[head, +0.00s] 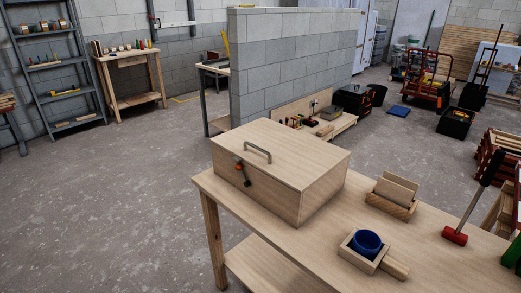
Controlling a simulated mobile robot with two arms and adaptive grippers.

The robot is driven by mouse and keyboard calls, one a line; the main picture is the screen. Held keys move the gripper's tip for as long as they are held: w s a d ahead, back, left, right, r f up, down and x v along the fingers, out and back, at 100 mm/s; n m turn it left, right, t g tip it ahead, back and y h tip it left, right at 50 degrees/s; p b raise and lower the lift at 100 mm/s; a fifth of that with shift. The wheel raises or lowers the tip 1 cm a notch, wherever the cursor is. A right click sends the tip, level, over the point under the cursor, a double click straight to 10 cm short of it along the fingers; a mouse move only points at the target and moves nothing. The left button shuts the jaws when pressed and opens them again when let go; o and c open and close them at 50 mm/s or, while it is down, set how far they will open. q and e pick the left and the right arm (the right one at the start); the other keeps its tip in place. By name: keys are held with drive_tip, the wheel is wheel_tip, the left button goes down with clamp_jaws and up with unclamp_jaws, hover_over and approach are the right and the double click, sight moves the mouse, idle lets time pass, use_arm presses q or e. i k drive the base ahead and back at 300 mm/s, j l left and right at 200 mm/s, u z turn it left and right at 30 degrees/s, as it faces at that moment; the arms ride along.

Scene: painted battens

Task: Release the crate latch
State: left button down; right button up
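The wooden crate (256,188) stands on the left end of a light wooden workbench (360,235). Its lid (290,150) looks closed and carries a grey bar handle (257,149). The latch (243,174) is on the crate's front-left face, just under the lid edge. It has an orange part at the top and a dark part hanging below at a slant. Whether it is fastened is too small to tell. Neither of my grippers is in the head view.
A grey block wall (295,65) stands behind the bench. Floor (110,210) left of the bench is clear.

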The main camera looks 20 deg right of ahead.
sight(239, 167)
drive_tip(key=i+j+z, duration=1.1)
drive_tip(key=j+z, duration=0.2)
drive_tip(key=i+j+z, duration=0.1)
drive_tip(key=j+z, duration=0.25)
drive_tip(key=j, duration=0.2)
